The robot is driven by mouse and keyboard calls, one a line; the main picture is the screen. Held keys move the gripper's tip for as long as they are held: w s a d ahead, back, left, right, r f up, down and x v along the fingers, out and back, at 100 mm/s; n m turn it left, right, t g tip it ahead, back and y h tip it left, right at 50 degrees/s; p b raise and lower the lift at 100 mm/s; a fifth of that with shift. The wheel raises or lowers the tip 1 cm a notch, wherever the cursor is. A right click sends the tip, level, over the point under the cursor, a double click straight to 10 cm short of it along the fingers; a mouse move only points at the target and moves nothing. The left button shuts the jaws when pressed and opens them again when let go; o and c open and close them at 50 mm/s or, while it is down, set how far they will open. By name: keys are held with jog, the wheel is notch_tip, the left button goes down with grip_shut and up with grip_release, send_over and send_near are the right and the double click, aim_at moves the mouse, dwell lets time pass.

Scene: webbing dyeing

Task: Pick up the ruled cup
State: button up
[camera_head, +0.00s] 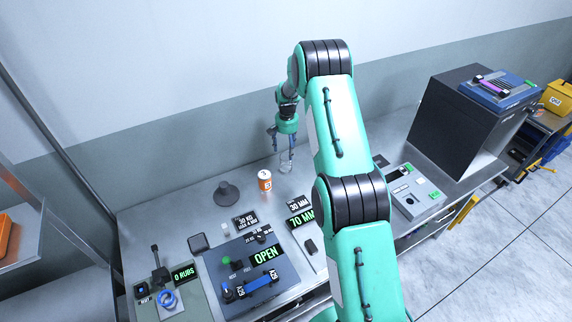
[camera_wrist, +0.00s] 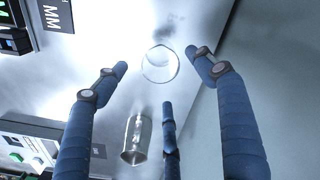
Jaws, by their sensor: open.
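A clear, round-rimmed cup (camera_wrist: 160,66) is seen from above in the wrist view; no ruled marks can be made out. It also shows as a clear vessel (camera_head: 286,162) on the bench in the head view, just below my gripper (camera_head: 283,139). In the wrist view, my gripper (camera_wrist: 157,60) is open, with blue fingers to the left and right of the cup's outline and a third finger below it. No finger clearly touches the cup. A shiny, translucent cylinder (camera_wrist: 136,140) stands nearby, close to the third finger; I cannot tell its material.
An orange-and-white labelled jar (camera_head: 265,181) stands close in front of the clear cup. A dark cone-shaped stand (camera_head: 227,194) is left of it. Control panels with displays (camera_head: 262,277) line the bench front. A large black box (camera_head: 455,120) stands right. The wall is behind.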

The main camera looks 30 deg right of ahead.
aim_at(287, 154)
notch_tip(287, 154, down, 3)
jog(key=shift+f, duration=0.3)
jog(key=shift+f, duration=0.15)
jog(key=shift+s+a+f+p, duration=0.1)
jog(key=shift+f+p, duration=0.2)
jog(key=shift+f, duration=0.95)
jog(key=shift+a+f+p, duration=0.1)
jog(key=shift+f+p, duration=0.15)
jog(key=shift+f, duration=0.95)
jog(key=shift+c, duration=0.6)
jog(key=c, duration=1.3)
